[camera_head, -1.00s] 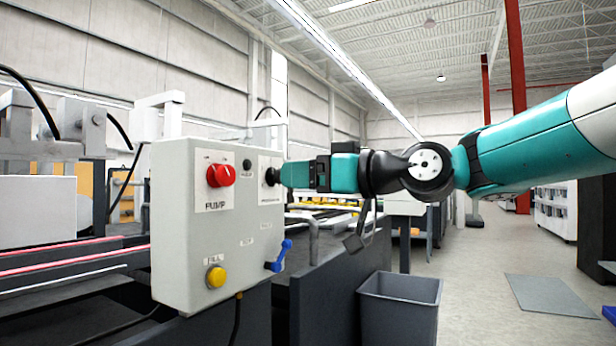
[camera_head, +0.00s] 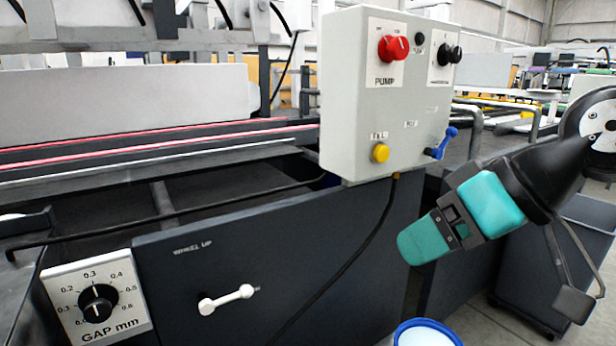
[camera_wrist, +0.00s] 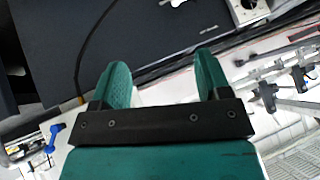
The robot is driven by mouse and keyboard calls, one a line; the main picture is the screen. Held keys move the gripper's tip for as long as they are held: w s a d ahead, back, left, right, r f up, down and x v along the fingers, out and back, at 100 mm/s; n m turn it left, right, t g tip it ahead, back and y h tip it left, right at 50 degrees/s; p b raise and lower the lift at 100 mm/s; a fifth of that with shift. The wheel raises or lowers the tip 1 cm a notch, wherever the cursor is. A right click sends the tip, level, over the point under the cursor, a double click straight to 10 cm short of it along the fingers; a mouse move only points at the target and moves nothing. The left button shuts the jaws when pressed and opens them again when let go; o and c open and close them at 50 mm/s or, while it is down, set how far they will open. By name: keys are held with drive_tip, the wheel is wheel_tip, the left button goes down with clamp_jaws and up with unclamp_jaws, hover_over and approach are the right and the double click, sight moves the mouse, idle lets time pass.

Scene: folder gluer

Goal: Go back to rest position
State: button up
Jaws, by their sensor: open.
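My gripper (camera_head: 424,240) is teal and black and hangs at the right of the head view, pointing down and to the left. It is apart from the grey control box (camera_head: 348,110) and below its right side. In the wrist view my gripper (camera_wrist: 163,80) shows two teal fingers spread apart with nothing between them. The box carries a red pump knob (camera_head: 393,48), a black knob (camera_head: 449,54), a yellow button (camera_head: 380,152) and a blue lever (camera_head: 442,144).
A gap dial (camera_head: 98,303) and a white handle (camera_head: 227,298) sit on the dark machine panel (camera_head: 300,240). A blue-rimmed container (camera_head: 425,333) stands at the bottom. A bent metal rail (camera_head: 535,112) lies behind my arm. Some floor (camera_head: 480,328) shows at lower right.

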drive_tip(key=s+f+g+h, duration=0.3)
drive_tip(key=s+f+g, duration=0.2)
drive_tip(key=s+f, duration=0.45)
wheel_tip(320, 180, up, 26)
drive_tip(key=p, duration=2.3)
drive_tip(key=shift+s+d+f+p, duration=0.15)
drive_tip(key=shift+s+d+p, duration=0.2)
drive_tip(key=shift+s, duration=0.05)
